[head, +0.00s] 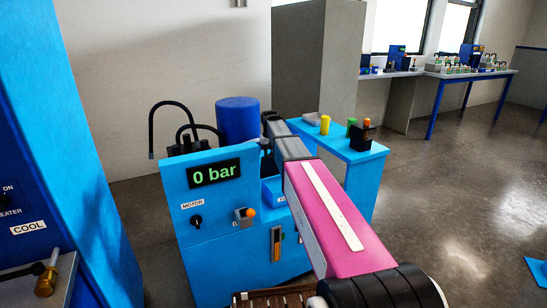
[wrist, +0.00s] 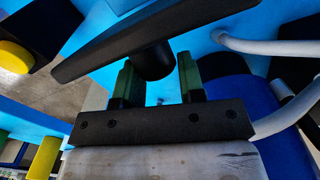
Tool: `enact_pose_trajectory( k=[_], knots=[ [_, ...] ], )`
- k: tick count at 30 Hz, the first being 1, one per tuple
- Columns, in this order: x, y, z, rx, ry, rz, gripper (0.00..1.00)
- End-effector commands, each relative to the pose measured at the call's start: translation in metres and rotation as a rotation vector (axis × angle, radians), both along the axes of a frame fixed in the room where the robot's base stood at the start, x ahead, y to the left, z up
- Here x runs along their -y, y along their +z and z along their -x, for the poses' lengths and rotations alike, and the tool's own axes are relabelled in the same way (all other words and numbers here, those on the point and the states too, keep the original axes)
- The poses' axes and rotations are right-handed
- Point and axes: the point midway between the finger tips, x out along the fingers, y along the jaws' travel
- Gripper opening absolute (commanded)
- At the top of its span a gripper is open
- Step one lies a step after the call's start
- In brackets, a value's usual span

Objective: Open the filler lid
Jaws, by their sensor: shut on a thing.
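In the wrist view my gripper (wrist: 158,72) has its two greenish fingers on either side of a short round black knob (wrist: 153,62). The knob joins a thin, flat black piece (wrist: 105,52), seen nearly edge-on and tilted; it looks like the filler lid with its knob. Whether the lid is off its opening cannot be told. In the head view my pink and grey arm reaches over the light blue machine (head: 238,242), whose display (head: 214,176) reads 0 bar. My fingers and the lid are too small and covered there to make out.
A dark blue cylinder (head: 238,119) and black hoses (head: 172,108) stand behind the display, close left of my arm's end. A light blue bench (head: 335,150) with a yellow cylinder (head: 325,124) is behind my arm. A tall blue cabinet (head: 75,150) stands left. Open floor lies right.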

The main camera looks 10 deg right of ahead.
Motion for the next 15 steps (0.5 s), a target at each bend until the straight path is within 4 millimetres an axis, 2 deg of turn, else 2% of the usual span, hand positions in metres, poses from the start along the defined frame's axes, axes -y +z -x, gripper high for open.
enact_pose_trajectory(
  k=[1,15],
  knots=[
    [-0.0096,-0.0028,-0.0035,-0.001,0.002,-0.020,0.00],
    [-0.0137,-0.0068,-0.0101,-0.004,0.002,-0.020,0.00]
  ],
)
